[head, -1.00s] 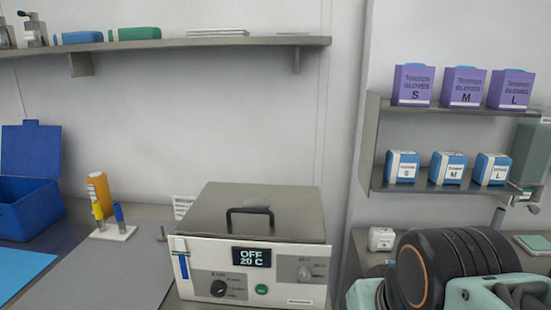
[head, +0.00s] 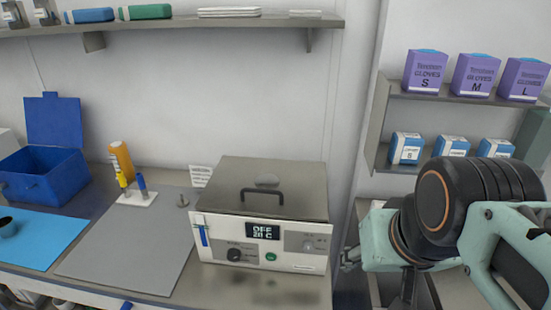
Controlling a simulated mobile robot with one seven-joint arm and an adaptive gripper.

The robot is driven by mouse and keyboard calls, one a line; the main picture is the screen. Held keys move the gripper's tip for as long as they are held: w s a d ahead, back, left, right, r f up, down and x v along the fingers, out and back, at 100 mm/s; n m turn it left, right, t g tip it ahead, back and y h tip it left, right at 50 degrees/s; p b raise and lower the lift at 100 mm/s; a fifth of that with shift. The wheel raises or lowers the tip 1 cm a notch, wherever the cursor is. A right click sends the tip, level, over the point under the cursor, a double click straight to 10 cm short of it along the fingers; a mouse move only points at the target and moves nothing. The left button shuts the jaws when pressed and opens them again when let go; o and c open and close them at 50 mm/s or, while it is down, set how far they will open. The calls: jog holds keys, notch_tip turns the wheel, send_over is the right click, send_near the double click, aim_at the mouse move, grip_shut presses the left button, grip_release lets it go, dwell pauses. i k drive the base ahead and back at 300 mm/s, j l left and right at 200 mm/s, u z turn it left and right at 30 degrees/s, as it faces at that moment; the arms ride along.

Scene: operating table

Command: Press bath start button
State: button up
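The bath (head: 262,220) is a white-fronted box with a closed grey metal lid and a black handle. It stands on the counter in the middle of the head view. Its display (head: 263,232) reads OFF above a temperature of about 20 C. A round green button (head: 271,257) sits low on the front panel, between a black knob (head: 234,254) and a pale knob (head: 308,246). My gripper (head: 348,258) is partly visible just right of the bath, apart from the button. It is small and partly hidden by my arm, so its opening is unclear.
An open blue box (head: 45,175) stands farther left. Glove boxes (head: 474,75) fill shelves at right. Space before the button looks clear.

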aim_at(270, 257)
jog(key=j+u, duration=0.35)
jog(key=l+u, duration=0.35)
